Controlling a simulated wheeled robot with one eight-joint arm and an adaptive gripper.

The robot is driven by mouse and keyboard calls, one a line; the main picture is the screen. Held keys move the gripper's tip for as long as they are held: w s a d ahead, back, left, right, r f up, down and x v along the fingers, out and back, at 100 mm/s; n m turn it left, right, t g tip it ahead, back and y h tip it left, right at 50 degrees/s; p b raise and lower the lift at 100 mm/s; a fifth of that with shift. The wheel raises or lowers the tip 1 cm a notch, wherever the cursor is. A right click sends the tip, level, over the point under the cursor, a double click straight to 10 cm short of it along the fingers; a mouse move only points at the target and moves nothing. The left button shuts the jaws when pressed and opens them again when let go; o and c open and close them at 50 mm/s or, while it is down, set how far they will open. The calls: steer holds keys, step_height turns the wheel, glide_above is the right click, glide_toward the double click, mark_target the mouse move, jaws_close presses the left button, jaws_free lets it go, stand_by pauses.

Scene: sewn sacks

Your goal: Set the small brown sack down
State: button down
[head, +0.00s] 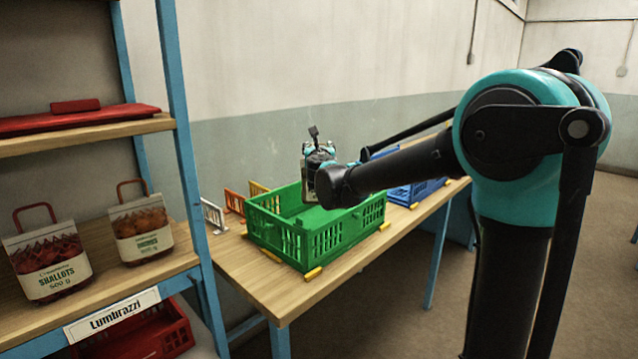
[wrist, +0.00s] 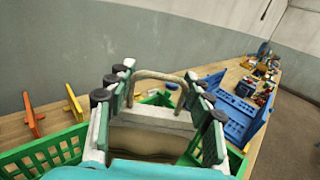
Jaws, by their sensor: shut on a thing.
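My gripper (wrist: 160,100) is shut on a small sack (wrist: 155,118) with a pale label band and a beige-brown loop handle; the gripper hides most of its body. In the head view, my gripper (head: 319,157) is over the green crate (head: 315,236), and a pale edge of the sack (head: 308,180) shows beside it. The sack appears upright. I cannot tell whether its bottom touches the crate floor. The visible part of the crate's inside looks empty.
The green crate stands on a wooden table (head: 288,294), with a blue crate (head: 412,193) farther along. Orange and white dividers (head: 234,201) stand behind it. A shelf at left holds a shallots sack (head: 50,272) and another sack (head: 141,243). Small items (wrist: 262,70) clutter the table's far end.

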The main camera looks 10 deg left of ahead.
step_height(320, 180, down, 11)
steer(key=shift+r, duration=0.15)
stand_by(0.4)
steer(key=c, duration=0.6)
jaws_free()
